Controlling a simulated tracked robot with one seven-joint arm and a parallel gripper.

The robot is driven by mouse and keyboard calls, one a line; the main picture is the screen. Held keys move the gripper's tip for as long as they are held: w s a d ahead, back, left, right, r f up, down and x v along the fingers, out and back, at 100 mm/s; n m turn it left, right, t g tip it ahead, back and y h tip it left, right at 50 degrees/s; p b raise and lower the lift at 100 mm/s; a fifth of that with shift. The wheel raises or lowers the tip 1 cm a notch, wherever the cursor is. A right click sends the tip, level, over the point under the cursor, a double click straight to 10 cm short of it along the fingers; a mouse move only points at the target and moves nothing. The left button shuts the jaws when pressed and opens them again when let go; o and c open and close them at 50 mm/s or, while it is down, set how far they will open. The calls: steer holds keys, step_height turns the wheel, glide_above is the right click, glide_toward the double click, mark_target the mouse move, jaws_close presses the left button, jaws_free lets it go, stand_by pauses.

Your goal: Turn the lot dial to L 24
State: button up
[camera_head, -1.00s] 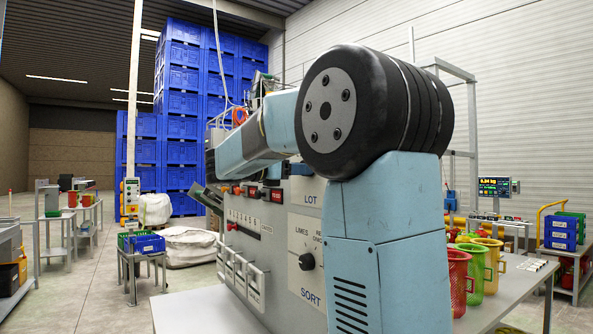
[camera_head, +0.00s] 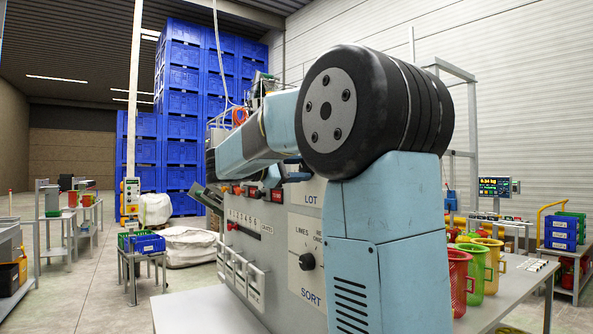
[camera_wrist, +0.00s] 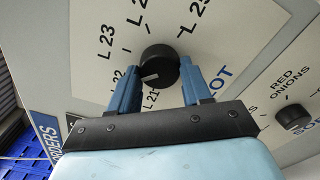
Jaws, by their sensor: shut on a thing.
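The lot dial is a round black knob (camera_wrist: 160,62) with a white pointer mark, on a pale panel (camera_wrist: 75,75) in the wrist view. My gripper (camera_wrist: 159,66) has its two blue fingers on either side of the knob and is shut on it. The pointer slants down and left, toward the L 22 and L 21 labels. L 22 is partly covered by the left finger. L 23 is readable at the left; a label above the knob and one at upper right are cut off by the frame.
The sorting knob (camera_head: 307,261) is on the same machine front, and also shows at right in the wrist view (camera_wrist: 293,117). Card holders (camera_head: 240,277) hang left of it. Red, green and yellow baskets (camera_head: 477,265) stand on the table at right.

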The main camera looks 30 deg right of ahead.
steer(key=m, duration=0.4)
steer(key=shift+f+m, duration=0.1)
steer(key=shift+m, duration=0.2)
steer(key=m, duration=0.4)
steer(key=shift+m, duration=0.3)
steer(key=m, duration=0.4)
steer(key=shift+f+m, duration=0.1)
steer(key=shift+m, duration=2.4)
steer(key=o, duration=1.1)
steer(key=shift+c, duration=0.2)
